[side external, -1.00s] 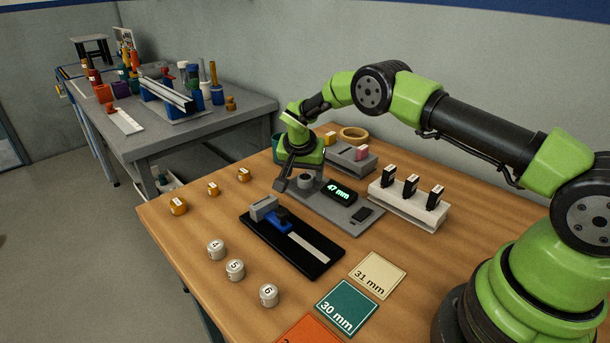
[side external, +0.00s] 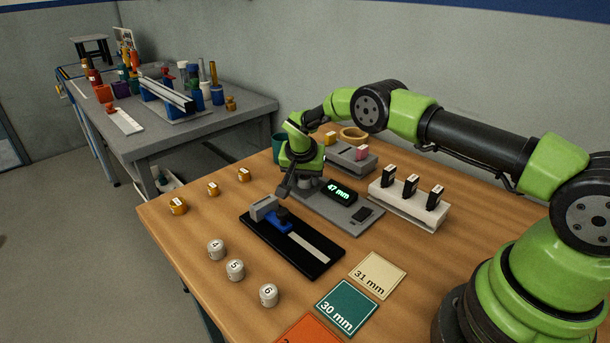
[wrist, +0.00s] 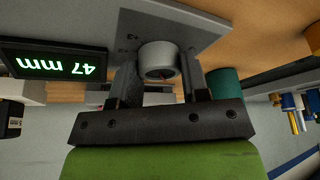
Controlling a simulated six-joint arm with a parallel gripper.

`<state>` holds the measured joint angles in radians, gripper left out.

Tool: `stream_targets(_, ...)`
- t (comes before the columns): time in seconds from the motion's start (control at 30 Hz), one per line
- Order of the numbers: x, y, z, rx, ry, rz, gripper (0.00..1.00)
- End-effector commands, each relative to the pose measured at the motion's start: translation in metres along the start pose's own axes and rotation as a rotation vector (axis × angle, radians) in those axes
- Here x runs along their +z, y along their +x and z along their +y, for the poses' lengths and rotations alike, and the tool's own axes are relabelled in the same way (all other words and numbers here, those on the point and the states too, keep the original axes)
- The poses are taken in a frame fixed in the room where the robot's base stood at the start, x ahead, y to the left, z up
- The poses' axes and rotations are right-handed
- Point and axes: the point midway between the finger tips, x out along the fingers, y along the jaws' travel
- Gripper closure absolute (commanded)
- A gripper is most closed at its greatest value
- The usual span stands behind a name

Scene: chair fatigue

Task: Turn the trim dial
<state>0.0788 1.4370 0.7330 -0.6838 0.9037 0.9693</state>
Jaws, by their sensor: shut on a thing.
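The trim dial is a grey cylinder (wrist: 158,58) on a grey plate (wrist: 185,22). In the side view the dial (side external: 305,182) is partly hidden by my gripper. My gripper (side external: 293,186) comes down over it at a tilt. In the wrist view one finger is on each side of the dial, and my gripper (wrist: 160,78) is shut on it. The display beside the dial (side external: 339,190) reads 47 mm, and it shows upside down in the wrist view (wrist: 50,62).
A black fixture (side external: 310,256) with a blue slider (side external: 279,222) lies in front. A white rack (side external: 408,208) with black pieces stands to the right. A grey block (side external: 350,158) and a tape roll (side external: 354,134) are behind. Numbered pieces stand at the left.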

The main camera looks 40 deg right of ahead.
Motion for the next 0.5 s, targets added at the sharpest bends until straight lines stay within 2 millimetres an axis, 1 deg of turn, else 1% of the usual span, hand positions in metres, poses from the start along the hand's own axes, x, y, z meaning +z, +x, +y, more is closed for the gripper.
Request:
stream_targets(0.27,-0.0003,-0.0004,0.0007,-0.033,-0.085,0.0,0.82)
stream_targets(0.5,-0.0011,-0.0005,0.0015,-0.105,-0.259,0.001,0.82)
